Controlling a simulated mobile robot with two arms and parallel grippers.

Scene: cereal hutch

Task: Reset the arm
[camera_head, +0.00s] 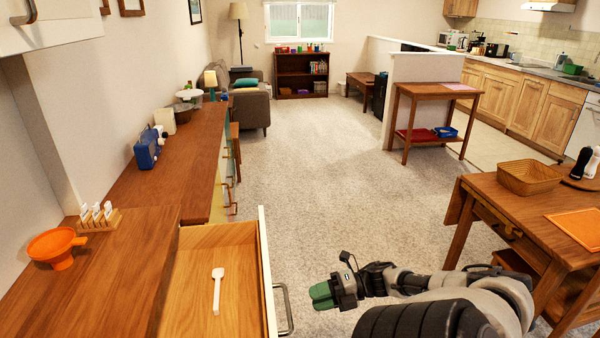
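My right gripper (322,294) is at the bottom centre of the head view, over the carpet to the right of the open drawer. It has green fingers, which look close together, and nothing shows between them. My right arm comes in from the lower right, bent, with its forearm pointing left. My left gripper and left arm are not in view.
The open drawer (200,262) holds a white spatula (217,290); its metal handle (284,308) sticks out near my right gripper. An orange funnel (56,247) stands on the counter (125,262). A wooden table (500,210) with a basket (528,177) stands right. Carpet ahead is clear.

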